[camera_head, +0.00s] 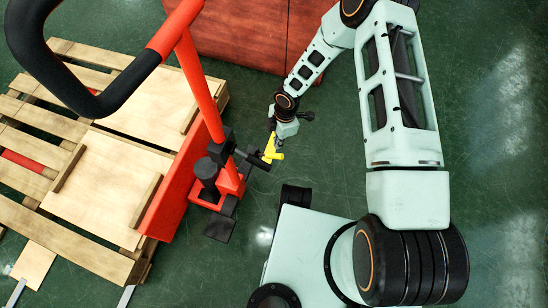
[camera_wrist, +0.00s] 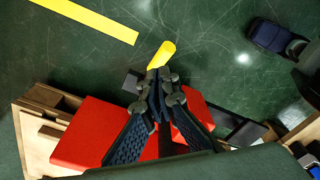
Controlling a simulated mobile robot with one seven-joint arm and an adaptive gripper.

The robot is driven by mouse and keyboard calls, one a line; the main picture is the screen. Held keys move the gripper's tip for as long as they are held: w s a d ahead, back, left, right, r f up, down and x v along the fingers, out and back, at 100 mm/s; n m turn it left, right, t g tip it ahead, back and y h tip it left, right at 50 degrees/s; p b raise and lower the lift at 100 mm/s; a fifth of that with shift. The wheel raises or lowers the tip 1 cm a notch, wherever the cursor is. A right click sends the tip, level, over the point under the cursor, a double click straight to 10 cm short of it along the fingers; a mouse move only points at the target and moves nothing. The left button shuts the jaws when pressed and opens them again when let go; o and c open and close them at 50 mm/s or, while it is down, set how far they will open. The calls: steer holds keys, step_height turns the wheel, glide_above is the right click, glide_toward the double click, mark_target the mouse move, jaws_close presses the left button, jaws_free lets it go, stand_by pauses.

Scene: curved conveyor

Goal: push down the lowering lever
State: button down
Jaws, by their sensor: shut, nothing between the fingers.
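The lowering lever is the short yellow handle (camera_head: 272,148) on the red pallet jack, beside the foot of its steering column. Its yellow end (camera_wrist: 162,54) also shows in the wrist view, just beyond my fingertips; the rest of it is hidden behind the fingers. My gripper (camera_wrist: 158,78) is shut and empty, with its tips close together. In the head view my gripper (camera_head: 271,124) is right at the lever, on its upper side, and its fingers are hard to make out. I cannot tell whether the tips touch the lever.
The red pallet jack (camera_head: 208,95), with a black looped handle (camera_head: 75,90), stands by wooden pallets (camera_head: 95,180) on the left. A red box-like block (camera_head: 240,35) stands at the back. Green floor (camera_head: 490,140) is clear on the right. A yellow floor stripe (camera_wrist: 90,18) shows in the wrist view.

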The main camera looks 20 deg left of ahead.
mark_target(277, 156)
steer(key=shift+f, duration=0.1)
steer(key=shift+s+a+f+b, duration=0.1)
steer(key=shift+a+f+b, duration=0.05)
steer(key=shift+f+b, duration=1.3)
steer(key=shift+s+a+f+b, duration=0.1)
steer(key=shift+f+b, duration=0.7)
steer(key=shift+f, duration=1.15)
step_height(277, 156, down, 5)
steer(key=b, duration=0.4)
steer(key=shift+r, duration=0.3)
steer(key=shift+w+d+r, duration=0.3)
steer(key=shift+w+d, duration=0.2)
steer(key=shift+d, duration=0.1)
steer(key=shift+w+d+r, duration=0.25)
steer(key=shift+w+d, duration=0.2)
steer(key=shift+d, duration=0.15)
